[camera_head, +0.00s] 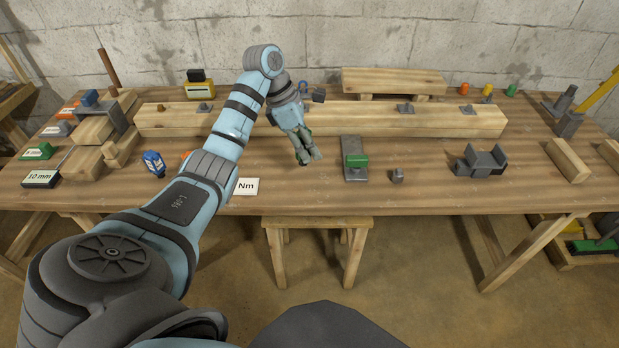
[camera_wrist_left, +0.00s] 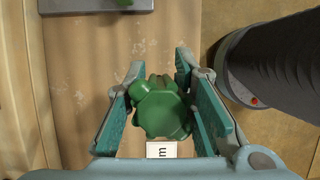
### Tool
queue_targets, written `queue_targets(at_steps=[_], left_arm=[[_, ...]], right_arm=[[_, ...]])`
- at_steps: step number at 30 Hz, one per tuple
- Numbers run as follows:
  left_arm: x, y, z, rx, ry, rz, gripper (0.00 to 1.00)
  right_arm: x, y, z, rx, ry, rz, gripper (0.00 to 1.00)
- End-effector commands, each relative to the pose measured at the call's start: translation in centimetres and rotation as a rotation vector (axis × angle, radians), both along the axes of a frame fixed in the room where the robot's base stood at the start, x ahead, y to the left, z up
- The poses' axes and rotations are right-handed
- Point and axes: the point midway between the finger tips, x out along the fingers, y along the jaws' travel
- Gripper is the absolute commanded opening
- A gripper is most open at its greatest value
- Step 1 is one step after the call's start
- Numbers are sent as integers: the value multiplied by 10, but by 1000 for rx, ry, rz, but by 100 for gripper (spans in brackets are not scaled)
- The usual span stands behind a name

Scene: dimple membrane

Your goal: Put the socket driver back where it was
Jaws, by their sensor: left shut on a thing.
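My left gripper (camera_head: 307,155) is over the middle of the workbench, pointing down toward the top. In the left wrist view my left gripper (camera_wrist_left: 158,82) is shut on a green, lobed piece (camera_wrist_left: 160,110), which looks like the socket driver's handle seen end-on. The rest of the driver is hidden beneath the handle in that view, and in the head view the fingers mostly cover it. I cannot tell whether its lower end touches the bench. My right gripper is not in view.
A grey plate with a green block (camera_head: 356,161) lies just right of the gripper. An "Nm" card (camera_head: 246,186) lies near the front edge. A long timber beam (camera_head: 440,122) runs behind. A grey bracket (camera_head: 482,161) stands right, labelled boxes (camera_head: 42,179) left.

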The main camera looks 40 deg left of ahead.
Motion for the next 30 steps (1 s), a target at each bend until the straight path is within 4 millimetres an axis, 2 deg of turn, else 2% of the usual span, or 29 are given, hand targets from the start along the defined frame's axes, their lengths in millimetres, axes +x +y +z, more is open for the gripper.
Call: queue_targets(at_steps=[1, 3, 8, 12, 23, 24, 27, 30], left_arm=[[0, 0, -13, 1, -1, -1, 0], [1, -1, -25, 0, -2, -2, 0], [2, -2, -45, -1, -4, -4, 0], [2, -2, -73, 0, -4, -4, 0], [2, -2, -79, 1, -6, -4, 0], [2, -2, -78, 1, -5, -5, 30], [2, -2, -78, 1, -5, -5, 44], [2, -2, -78, 1, -5, -5, 44]], right_arm=[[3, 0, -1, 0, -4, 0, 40], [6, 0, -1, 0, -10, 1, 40], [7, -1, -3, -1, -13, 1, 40], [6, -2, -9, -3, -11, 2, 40], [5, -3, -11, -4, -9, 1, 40], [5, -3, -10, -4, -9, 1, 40], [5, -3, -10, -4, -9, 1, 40], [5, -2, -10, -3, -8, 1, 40]])
